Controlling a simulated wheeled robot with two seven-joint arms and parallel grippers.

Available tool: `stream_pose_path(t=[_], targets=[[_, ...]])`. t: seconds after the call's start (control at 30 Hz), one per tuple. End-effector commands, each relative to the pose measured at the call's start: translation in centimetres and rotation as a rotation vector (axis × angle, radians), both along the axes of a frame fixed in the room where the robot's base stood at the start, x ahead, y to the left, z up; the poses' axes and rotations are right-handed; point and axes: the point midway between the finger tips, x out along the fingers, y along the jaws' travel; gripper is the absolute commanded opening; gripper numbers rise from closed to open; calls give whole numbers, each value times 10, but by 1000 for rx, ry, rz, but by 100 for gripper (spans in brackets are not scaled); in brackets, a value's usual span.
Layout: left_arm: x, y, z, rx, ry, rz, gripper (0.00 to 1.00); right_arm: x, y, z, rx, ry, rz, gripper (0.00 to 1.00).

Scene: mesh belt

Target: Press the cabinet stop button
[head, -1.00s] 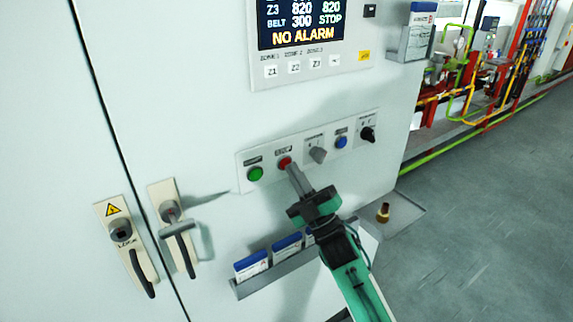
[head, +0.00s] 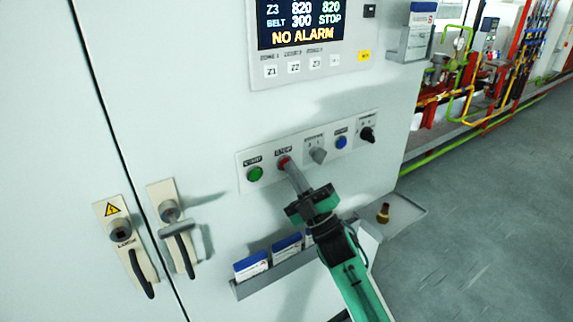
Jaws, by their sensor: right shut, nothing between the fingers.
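The red stop button (head: 283,161) sits on the cabinet's button strip (head: 310,149), under a label reading STOP. A green button (head: 255,174) is to its left and a grey selector knob (head: 318,155) to its right. My right gripper (head: 289,168) is shut and empty. Its fingertips are at the lower edge of the red button and hide part of it. I cannot tell whether they touch it or whether it is pushed in. My left gripper is not in view.
A blue button (head: 341,142) and a black knob (head: 367,134) are further right on the strip. The display (head: 300,25) above reads NO ALARM. A rack of boxes (head: 268,276) juts out below. Door handles (head: 178,238) stand out at left.

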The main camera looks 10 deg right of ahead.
Motion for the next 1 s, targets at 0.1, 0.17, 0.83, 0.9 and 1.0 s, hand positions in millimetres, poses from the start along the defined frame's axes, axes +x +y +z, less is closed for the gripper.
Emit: stream_pose_path(t=[0.1, 0.17, 0.83, 0.9, 1.0], targets=[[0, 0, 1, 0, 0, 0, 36, -3, -2, 0, 0, 1, 0, 0], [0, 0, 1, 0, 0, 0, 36, -6, -3, -1, 0, 2, -1, 0], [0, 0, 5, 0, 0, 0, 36, -27, -10, -1, 0, 1, 0, 0], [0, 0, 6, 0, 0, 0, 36, -34, -12, -1, -1, 3, -1, 0], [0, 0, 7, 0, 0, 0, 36, -43, -16, -1, -2, 1, -1, 0]])
